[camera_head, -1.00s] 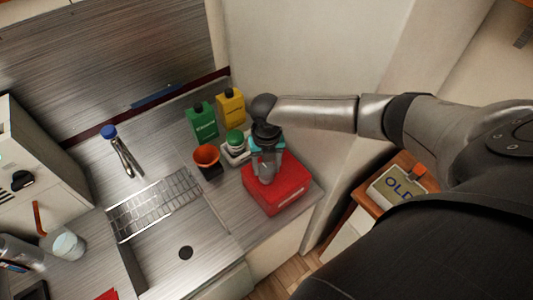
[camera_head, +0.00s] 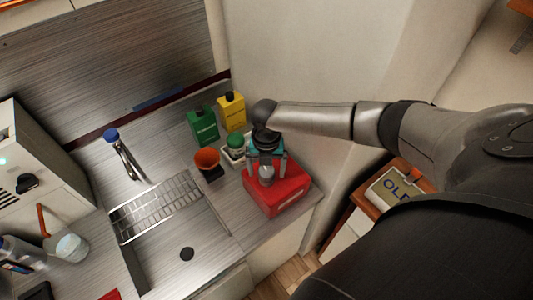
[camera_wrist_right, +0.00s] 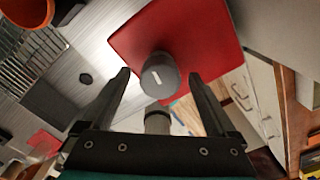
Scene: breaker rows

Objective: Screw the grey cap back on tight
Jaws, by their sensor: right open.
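The grey cap (camera_head: 266,177) is at the top of the red container (camera_head: 277,193), near the counter's front right corner. In the right wrist view the cap (camera_wrist_right: 159,76) is round with a short white mark, in front of the red surface (camera_wrist_right: 190,40). My right gripper (camera_head: 266,168) is open above the container, with one finger on each side of the cap. The wrist view shows gaps between both fingers and the cap. Whether the cap is fully seated or tight cannot be told. My left gripper is not in view.
An orange cup (camera_head: 207,159), a green-topped jar (camera_head: 236,144), a green bottle (camera_head: 203,127) and a yellow bottle (camera_head: 232,111) stand left of and behind the container. The sink (camera_head: 185,235) and faucet (camera_head: 122,150) lie further left. A wall is close behind.

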